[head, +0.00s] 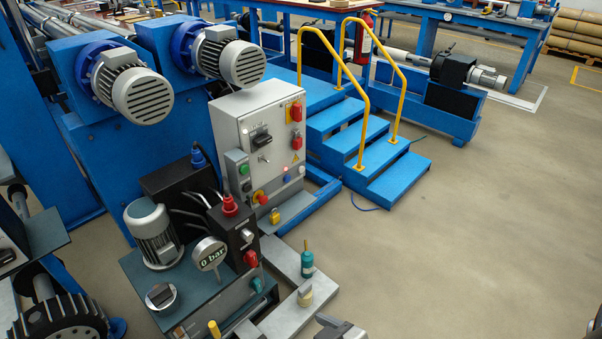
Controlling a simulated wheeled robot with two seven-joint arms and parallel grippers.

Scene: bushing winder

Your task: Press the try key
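I cannot make out a key marked "try"; the labels are too small to read. A grey control cabinet (262,135) stands near the picture's middle, with a black rotary switch (261,138), red switches on its right side, and several small buttons and lamps low down. A small grey button box (238,174) with a green button (243,170) is on its left edge. In front, a dark hydraulic unit carries a gauge (209,253) reading "0 bar" and a red-capped part (229,205). Neither of my grippers can be made out clearly.
Two grey motors (136,88) sit on the blue machine behind the cabinet. Blue steps (367,150) with yellow handrails stand to its right. A green-topped part (307,258) stands on the grey frame in front. The floor at right (480,230) is clear.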

